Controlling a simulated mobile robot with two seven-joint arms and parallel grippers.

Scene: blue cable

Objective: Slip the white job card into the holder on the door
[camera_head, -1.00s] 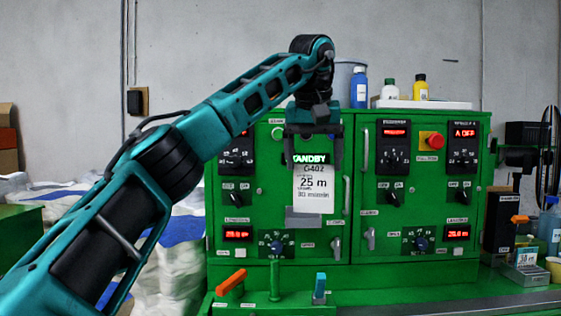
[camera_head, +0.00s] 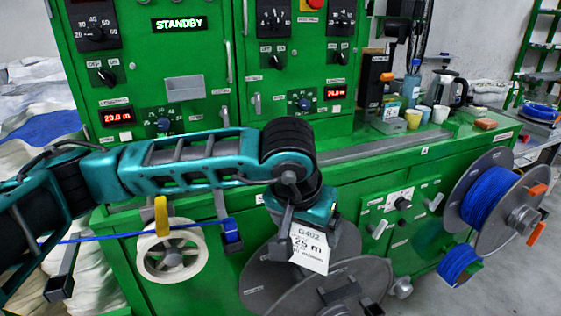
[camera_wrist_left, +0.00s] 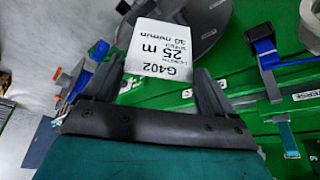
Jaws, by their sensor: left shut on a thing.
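The white job card (camera_head: 309,248), printed G402 and 25 m, is in my left gripper (camera_head: 300,230). The gripper is shut on the card's edge, and the card hangs tilted in front of the lower cabinet near the grey reels. In the left wrist view the card (camera_wrist_left: 160,50) shows between the two fingers (camera_wrist_left: 158,68), its print upside down. The grey holder (camera_head: 184,89) is on the green door, below the STANDBY display, up and left of the gripper. No card shows in it. My right gripper is not in view.
A blue cable (camera_head: 120,234) runs across the front past a white reel (camera_head: 172,252) and a yellow lever (camera_head: 161,215). Grey reels (camera_head: 340,290) stand below the card. A blue cable reel (camera_head: 490,198) is at right. Cups and a kettle (camera_head: 450,88) stand on the counter.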

